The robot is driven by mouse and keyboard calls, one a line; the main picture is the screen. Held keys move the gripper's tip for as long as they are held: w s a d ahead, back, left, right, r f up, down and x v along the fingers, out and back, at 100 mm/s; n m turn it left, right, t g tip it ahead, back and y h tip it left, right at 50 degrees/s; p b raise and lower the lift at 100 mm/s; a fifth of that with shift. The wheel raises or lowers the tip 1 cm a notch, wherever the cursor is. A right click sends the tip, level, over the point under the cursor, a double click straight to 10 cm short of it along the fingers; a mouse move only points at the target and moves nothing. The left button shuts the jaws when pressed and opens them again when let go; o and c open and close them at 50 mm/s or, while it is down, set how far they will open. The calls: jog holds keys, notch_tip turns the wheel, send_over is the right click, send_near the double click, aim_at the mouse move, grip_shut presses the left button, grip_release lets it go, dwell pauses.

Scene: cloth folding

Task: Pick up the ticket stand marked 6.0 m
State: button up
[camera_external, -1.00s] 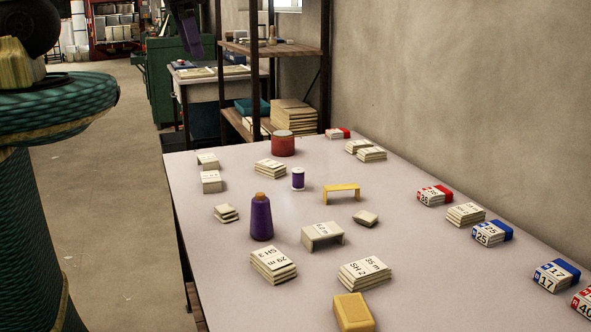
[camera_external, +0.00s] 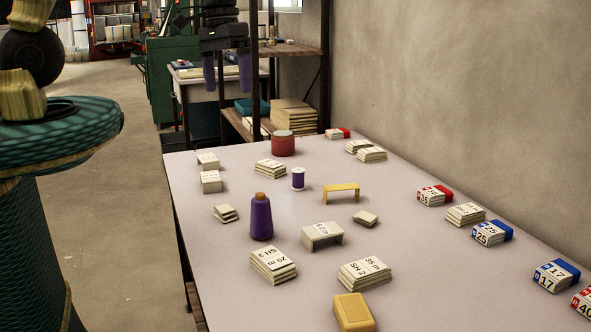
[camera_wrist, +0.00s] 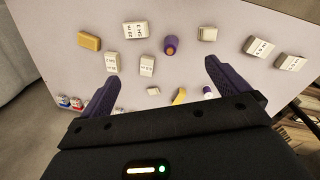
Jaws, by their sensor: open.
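The ticket stand marked 6.0 m (camera_external: 322,235) is a small off-white bench-shaped stand with a label on top. It stands upright on the table, right of the purple thread cone (camera_external: 261,218). In the wrist view, the stand (camera_wrist: 147,66) appears between and beyond my fingers, with its label too small to read surely. My gripper (camera_external: 227,80) is open and empty, high above the far end of the table in the external view. Its two purple fingers, pointing down, also show in the wrist view (camera_wrist: 160,76), well apart from the stand.
Label stacks (camera_external: 273,264) (camera_external: 364,273) and a yellow block (camera_external: 354,312) lie near the stand. A yellow bench-shaped piece (camera_external: 342,188), a purple spool (camera_external: 298,179) and two similar pale stands (camera_external: 208,160) (camera_external: 211,181) are farther back. Ticket packs (camera_external: 492,233) line the wall side.

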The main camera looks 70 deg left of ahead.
jog(key=w+a+f+n+g+h+b, duration=0.2)
jog(key=w+f+n+h+b, duration=0.6)
jog(key=f, duration=0.9)
jog(key=n+t+h+b, duration=0.2)
jog(key=n+h+b, duration=0.25)
jog(key=b, duration=0.45)
send_near(319, 226)
jog(key=shift+n+y, duration=0.25)
jog(key=shift+n, duration=0.2)
jog(key=v, duration=0.4)
jog(key=shift+a+r, duration=0.15)
jog(key=shift+a, duration=0.05)
jog(key=shift+w+a, duration=0.1)
jog(key=shift+r+p, duration=0.1)
jog(key=shift+p, duration=0.2)
jog(key=shift+d, duration=0.5)
jog(key=p+x, duration=0.1)
jog(key=x, duration=1)
jog(key=shift+d, duration=0.15)
jog(key=shift+d+f, duration=0.1)
jog(key=shift+f, duration=0.15)
